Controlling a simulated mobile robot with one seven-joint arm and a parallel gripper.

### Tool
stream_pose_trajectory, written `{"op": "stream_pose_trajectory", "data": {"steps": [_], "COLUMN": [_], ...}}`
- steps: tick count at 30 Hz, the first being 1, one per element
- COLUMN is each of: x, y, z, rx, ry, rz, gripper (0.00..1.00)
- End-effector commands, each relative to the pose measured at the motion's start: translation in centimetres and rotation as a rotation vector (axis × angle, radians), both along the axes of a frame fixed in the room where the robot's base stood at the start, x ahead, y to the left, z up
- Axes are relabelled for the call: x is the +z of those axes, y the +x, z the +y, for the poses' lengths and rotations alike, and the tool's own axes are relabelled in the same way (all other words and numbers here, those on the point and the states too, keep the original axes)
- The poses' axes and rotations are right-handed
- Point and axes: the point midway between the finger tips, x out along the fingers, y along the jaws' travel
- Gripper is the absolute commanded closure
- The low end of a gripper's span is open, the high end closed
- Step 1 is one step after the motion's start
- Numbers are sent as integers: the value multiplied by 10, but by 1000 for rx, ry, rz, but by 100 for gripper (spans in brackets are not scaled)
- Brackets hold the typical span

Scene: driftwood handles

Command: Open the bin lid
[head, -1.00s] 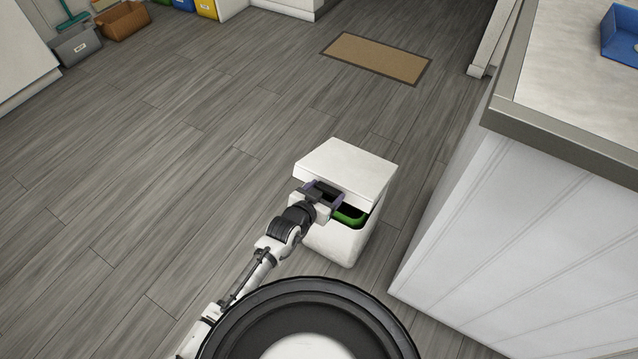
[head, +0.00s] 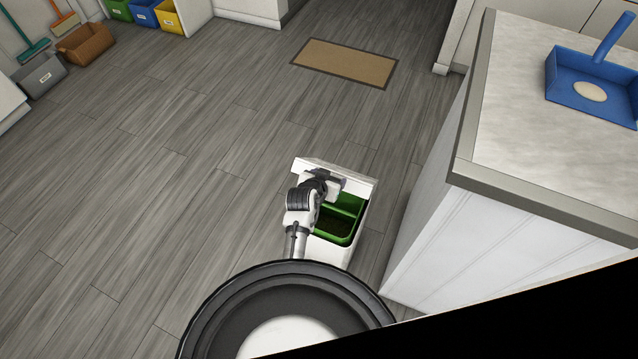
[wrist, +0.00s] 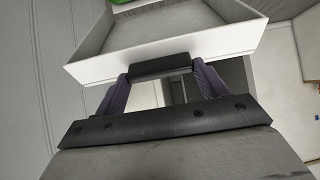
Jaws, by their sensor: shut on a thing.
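The white bin (head: 334,252) stands on the floor in the head view, with its green inner lining (head: 340,222) showing through the open top. Its white lid (head: 345,174) is tilted steeply up at the far side. My gripper (head: 322,184) is at the lid's near edge. In the wrist view, the lid (wrist: 190,30) shows as a shallow white tray shape with a dark handle (wrist: 161,66) on its edge. The fingers of my gripper (wrist: 160,82) are shut on this handle, one on each side.
A white counter (head: 520,150) with a grey edge stands close to the right of the bin, holding a blue dustpan (head: 590,88). A brown mat (head: 345,63) lies on the floor beyond. Coloured boxes stand at the back left. The floor left of the bin is clear.

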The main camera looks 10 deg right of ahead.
Motion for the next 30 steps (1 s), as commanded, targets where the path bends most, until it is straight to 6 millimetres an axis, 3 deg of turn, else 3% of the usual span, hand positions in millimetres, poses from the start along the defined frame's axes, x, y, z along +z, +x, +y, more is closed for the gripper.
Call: {"op": "stream_pose_trajectory", "data": {"steps": [1,13,21,30], "x": [12,40,49,53], "y": [7,55,84,98], "z": [-6,-47,-69,-81], "rx": [8,7,5,3], "ry": [-12,-10,-8,-7], "rz": [-8,-12,-11,-12], "gripper": [68,68,69,68]}}
